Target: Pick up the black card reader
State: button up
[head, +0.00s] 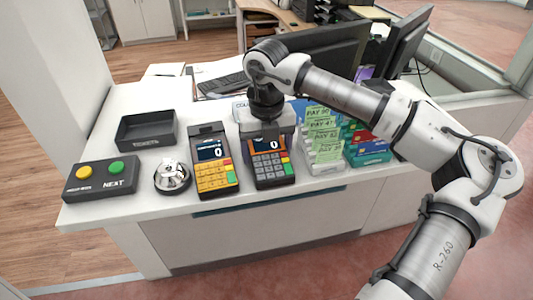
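Two card readers stand side by side near the front edge of the white counter. The right one (271,170) has a dark body, grey keys, an orange-framed screen showing 0, and a few coloured keys at its right. The left one (217,180) has a dark body, a yellow keypad and a screen showing 0. My gripper (268,131) points down over the back end of the right reader. Its fingers are not clear, so I cannot tell whether they are open or touch the reader.
A black tray (147,131), a button box (101,178) and a silver bell (172,177) are at the left. Green-labelled stacks (323,146) and a rack of coloured packets (367,147) stand close to the right. Monitors and a keyboard (224,84) are behind.

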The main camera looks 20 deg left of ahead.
jog(key=c, duration=0.6)
jog(key=shift+r, duration=0.15)
